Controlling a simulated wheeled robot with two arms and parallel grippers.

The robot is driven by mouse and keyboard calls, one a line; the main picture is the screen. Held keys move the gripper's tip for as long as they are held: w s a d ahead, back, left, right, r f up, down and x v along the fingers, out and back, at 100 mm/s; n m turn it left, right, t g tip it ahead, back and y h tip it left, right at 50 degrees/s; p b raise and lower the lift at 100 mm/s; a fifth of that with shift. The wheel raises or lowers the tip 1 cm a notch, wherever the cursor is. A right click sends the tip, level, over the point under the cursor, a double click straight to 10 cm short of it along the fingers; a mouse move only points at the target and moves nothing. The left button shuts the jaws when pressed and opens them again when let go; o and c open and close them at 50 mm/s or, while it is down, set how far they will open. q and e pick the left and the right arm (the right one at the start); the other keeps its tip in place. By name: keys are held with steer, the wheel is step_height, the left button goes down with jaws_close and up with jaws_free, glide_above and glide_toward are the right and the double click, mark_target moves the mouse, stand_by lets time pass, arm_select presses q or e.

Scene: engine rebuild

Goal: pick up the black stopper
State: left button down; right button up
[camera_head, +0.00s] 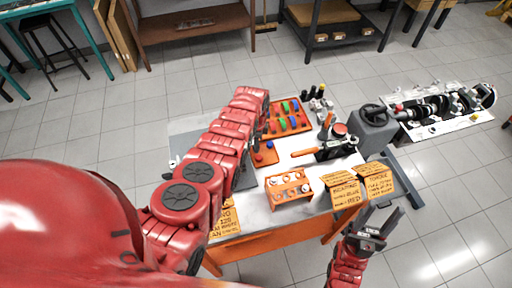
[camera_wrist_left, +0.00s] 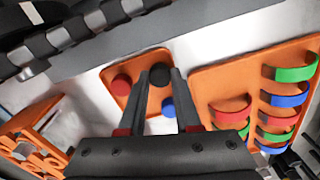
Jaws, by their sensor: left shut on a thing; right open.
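The black stopper (camera_wrist_left: 160,74) shows in the left wrist view between the two fingertips of my left gripper (camera_wrist_left: 163,80), which is shut on it. It is over or at the small orange tray (camera_wrist_left: 108,74); I cannot tell whether it is clear of the tray. A red stopper (camera_wrist_left: 121,82) and a blue stopper (camera_wrist_left: 168,108) are in the same tray, beside the fingers. In the head view my left arm hides the left gripper and the black stopper. My right gripper (camera_head: 374,224) is open and empty, in front of the table.
A larger orange tray (camera_wrist_left: 205,75) with red, blue and green curved pieces lies beside the small one. An orange block with holes (camera_head: 289,188) and yellow signs (camera_head: 344,190) stand near the table's front. A grey machine (camera_head: 372,131) stands at the right.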

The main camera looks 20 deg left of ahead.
arm_select(q)
steer(key=shift+r, duration=0.15)
steer(key=shift+w+r+p, duration=0.1)
steer(key=shift+r+p, duration=0.5)
steer(key=shift+r, duration=0.35)
step_height(320, 180, up, 8)
steer(key=b, duration=0.3)
steer(key=shift+f, duration=0.1)
